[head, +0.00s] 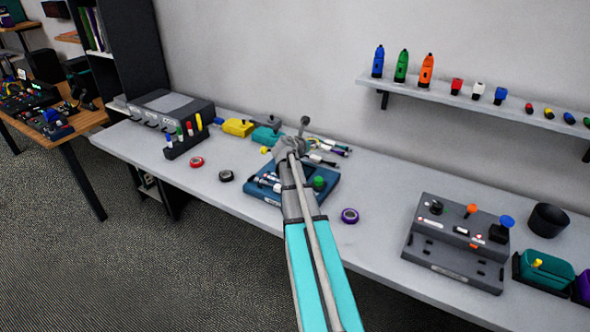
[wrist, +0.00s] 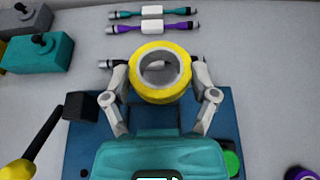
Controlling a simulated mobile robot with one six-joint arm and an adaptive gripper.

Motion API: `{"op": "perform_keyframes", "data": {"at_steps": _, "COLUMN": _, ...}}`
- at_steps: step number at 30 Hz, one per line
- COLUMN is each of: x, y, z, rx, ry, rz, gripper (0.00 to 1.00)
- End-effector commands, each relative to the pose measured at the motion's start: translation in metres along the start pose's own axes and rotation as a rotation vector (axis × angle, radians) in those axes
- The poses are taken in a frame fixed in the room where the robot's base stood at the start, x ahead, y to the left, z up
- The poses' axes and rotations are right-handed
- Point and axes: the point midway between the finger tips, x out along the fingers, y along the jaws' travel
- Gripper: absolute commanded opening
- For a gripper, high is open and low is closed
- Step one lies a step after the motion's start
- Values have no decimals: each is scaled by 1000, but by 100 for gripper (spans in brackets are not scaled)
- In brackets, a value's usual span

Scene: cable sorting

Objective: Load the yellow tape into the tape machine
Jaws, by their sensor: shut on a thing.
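The yellow tape (wrist: 160,97) is a roll with a grey core, held between the two fingertips of my gripper (wrist: 159,76). Its hole faces the wrist camera. In the head view, my gripper (head: 291,146) hides the tape. The blue-based device (head: 263,194), which looks like the tape machine, lies below my gripper, with a green button (head: 318,183) on its right. In the wrist view, the blue base (wrist: 75,150) shows a black block (wrist: 80,105) and a yellow-ended lever (wrist: 18,170) at left. The tape is over the base's far edge; its height cannot be told. My gripper hides the base's middle.
Red (head: 196,162), black (head: 226,176) and purple (head: 349,215) tape rolls lie on the table. Teal and purple cables (wrist: 153,27) lie beyond the device. A teal box (head: 267,136) and yellow box (head: 238,127) stand behind. A grey control panel (head: 455,245) stands at right.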

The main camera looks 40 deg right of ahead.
Motion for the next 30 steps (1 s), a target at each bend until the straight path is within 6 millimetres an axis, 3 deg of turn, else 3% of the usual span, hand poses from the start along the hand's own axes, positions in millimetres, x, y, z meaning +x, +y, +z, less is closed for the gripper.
{"op": "perform_keyframes", "data": {"at_steps": 14, "x": -2, "y": 3, "z": -1, "rx": -2, "ry": 0, "rz": 4, "gripper": 35}}
{"op": "perform_keyframes", "data": {"at_steps": 19, "x": -11, "y": 1, "z": -2, "rx": 3, "ry": 5, "rz": -12, "gripper": 35}}
{"op": "perform_keyframes", "data": {"at_steps": 23, "x": -32, "y": -5, "z": -6, "rx": 18, "ry": 14, "rz": -52, "gripper": 35}}
{"op": "perform_keyframes", "data": {"at_steps": 30, "x": -95, "y": -28, "z": -17, "rx": 71, "ry": 26, "rz": -189, "gripper": 35}}
